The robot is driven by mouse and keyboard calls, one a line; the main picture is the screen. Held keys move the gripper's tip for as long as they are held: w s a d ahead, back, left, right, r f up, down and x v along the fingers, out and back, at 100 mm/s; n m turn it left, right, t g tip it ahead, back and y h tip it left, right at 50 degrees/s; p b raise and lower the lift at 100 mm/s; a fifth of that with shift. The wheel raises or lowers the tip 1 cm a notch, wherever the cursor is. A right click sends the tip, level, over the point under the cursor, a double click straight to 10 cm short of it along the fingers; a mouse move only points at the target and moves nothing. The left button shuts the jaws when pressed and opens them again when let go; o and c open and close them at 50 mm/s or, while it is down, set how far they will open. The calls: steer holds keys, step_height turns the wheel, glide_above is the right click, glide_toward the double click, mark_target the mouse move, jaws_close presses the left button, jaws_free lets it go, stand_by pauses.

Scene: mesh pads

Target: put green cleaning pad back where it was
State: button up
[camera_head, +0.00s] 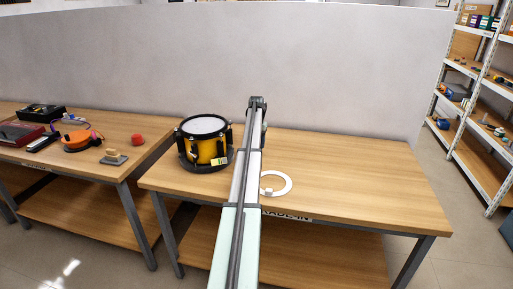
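I cannot make out a green cleaning pad for certain in the head view. My arm reaches forward from the bottom over the right table and hides a strip of its top. Its far end is dark and stands up against the grey wall. My gripper's fingers do not show; they may be hidden behind the arm. A white ring (287,184) lies on the right table just right of my arm, with a small pale piece at its left side.
A yellow and black drum (205,152) stands on the right table (350,180), left of my arm. The left table holds a red ball (137,139), an orange round thing (77,141) and a small grey block (114,158) with a tan top. The right table's right half is clear. Shelves (480,100) stand far right.

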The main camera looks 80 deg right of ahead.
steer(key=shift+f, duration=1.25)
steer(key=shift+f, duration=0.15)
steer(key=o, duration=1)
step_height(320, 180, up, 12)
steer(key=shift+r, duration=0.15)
